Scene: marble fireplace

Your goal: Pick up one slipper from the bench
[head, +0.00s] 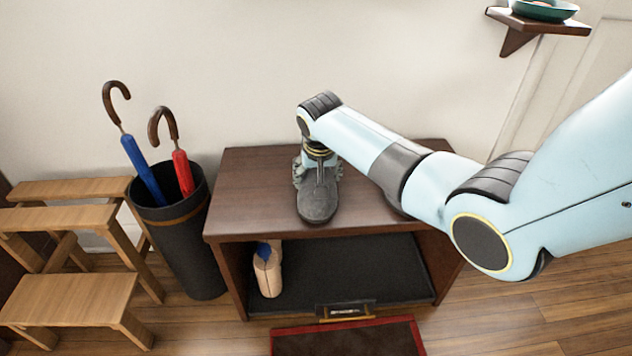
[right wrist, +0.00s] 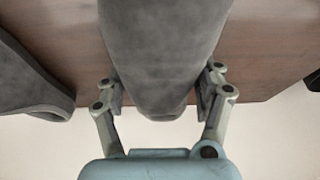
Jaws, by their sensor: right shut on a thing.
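A grey slipper (head: 318,203) lies on the dark wooden bench (head: 255,190), its rounded end toward the front edge. My right gripper (head: 317,172) reaches down over its far part. In the right wrist view the fingers (right wrist: 162,98) are shut on both sides of this slipper (right wrist: 165,50). I cannot tell whether the slipper is clear of the bench top. A second grey slipper (right wrist: 30,80) shows at the left of the right wrist view; in the head view my arm hides it. My left gripper is not in view.
An umbrella stand (head: 185,245) and wooden step stool (head: 80,240) are left of the bench. A beige shoe-like object (head: 267,272) sits on the lower shelf (head: 350,275). A wall shelf (head: 545,22) with a green bowl (head: 545,8) is upper right. The bench top's left part is clear.

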